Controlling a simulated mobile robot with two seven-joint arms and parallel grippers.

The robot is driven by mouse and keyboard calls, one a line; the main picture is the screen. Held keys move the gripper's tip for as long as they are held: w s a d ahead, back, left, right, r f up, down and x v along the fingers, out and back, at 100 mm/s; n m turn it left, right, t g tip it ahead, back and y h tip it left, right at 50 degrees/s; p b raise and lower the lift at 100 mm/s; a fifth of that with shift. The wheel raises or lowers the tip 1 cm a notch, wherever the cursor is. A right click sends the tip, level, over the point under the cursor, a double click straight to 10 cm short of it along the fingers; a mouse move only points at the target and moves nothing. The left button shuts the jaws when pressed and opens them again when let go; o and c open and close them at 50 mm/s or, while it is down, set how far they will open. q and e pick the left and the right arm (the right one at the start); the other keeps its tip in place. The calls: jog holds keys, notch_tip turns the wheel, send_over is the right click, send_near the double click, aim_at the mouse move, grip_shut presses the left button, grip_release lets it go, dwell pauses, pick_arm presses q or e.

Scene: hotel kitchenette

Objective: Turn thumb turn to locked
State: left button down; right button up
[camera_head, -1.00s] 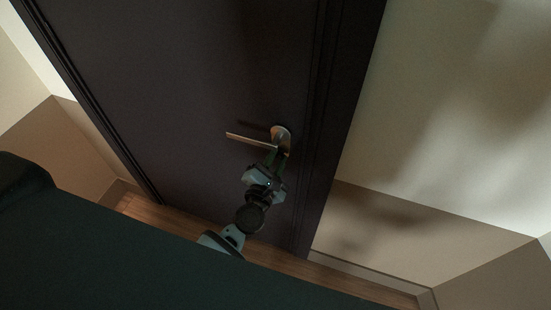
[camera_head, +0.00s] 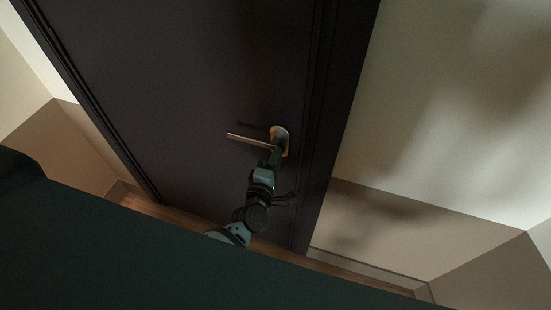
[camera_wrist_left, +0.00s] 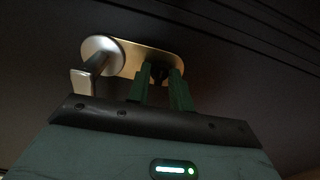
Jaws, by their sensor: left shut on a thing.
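The dark door carries a metal lock plate (camera_head: 280,133) with a lever handle (camera_head: 247,139) pointing left. In the left wrist view the plate (camera_wrist_left: 135,52) is a rounded strip, with the lever (camera_wrist_left: 84,80) at its left end. A small dark thumb turn (camera_wrist_left: 158,71) is at the right part of the plate, between the green fingers of my left gripper (camera_wrist_left: 161,84). The fingers are shut on it and partly hide it. In the head view my left gripper (camera_head: 275,157) reaches the plate's lower end, and the thumb turn is hidden. My right gripper is not in view.
The dark door (camera_head: 180,90) is closed in its frame (camera_head: 335,110). A pale wall (camera_head: 450,120) stands to the right. A strip of wooden floor (camera_head: 180,219) shows below the door. The lever is close beside the left gripper's fingers.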

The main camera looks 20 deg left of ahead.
pick_arm(q)
jog(key=shift+m, duration=0.4)
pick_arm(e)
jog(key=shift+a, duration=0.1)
pick_arm(q)
jog(key=c, duration=1.3)
grip_release()
jog(key=shift+o, duration=0.2)
jog(key=shift+s, duration=0.1)
jog(key=s, duration=0.7)
jog(key=shift+s+a, duration=0.15)
jog(key=shift+s, duration=0.15)
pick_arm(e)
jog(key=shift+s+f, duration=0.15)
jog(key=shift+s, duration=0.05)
